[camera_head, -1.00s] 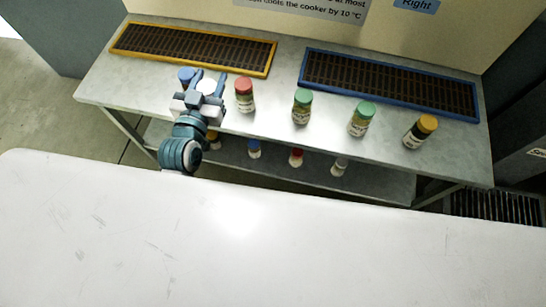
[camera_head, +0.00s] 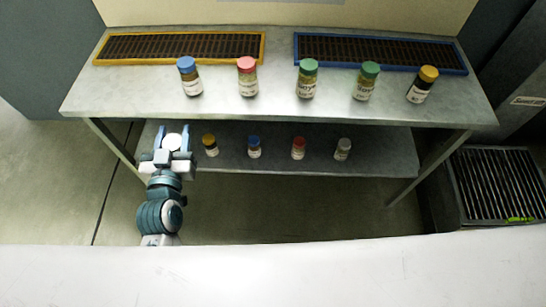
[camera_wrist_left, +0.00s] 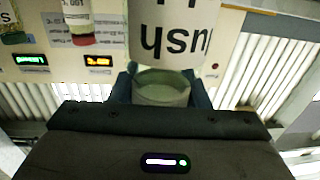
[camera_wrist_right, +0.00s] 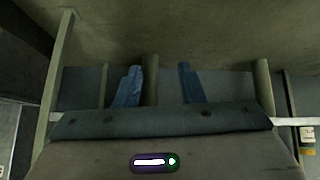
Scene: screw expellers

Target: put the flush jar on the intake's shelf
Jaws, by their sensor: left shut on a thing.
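My left gripper (camera_head: 174,142) is shut on the flush jar, whose white lid (camera_head: 173,141) shows between the fingers in the head view. In the left wrist view the jar's white label (camera_wrist_left: 175,35) reads "ush" upside down, and its pale green-grey end (camera_wrist_left: 161,88) sits between the blue fingers. The gripper is at the left end of the lower grey shelf (camera_head: 370,160), left of the yellow-lidded jar. I cannot tell whether the flush jar touches the shelf. My right gripper (camera_wrist_right: 160,87) shows only in the right wrist view, with its fingers apart and nothing between them.
The lower shelf holds jars with yellow (camera_head: 210,146), blue (camera_head: 254,147), red (camera_head: 298,148) and grey (camera_head: 343,149) lids. Several jars stand on the tabletop (camera_head: 275,110) above, before two framed grates (camera_head: 180,47). A floor grate (camera_head: 497,185) lies right.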

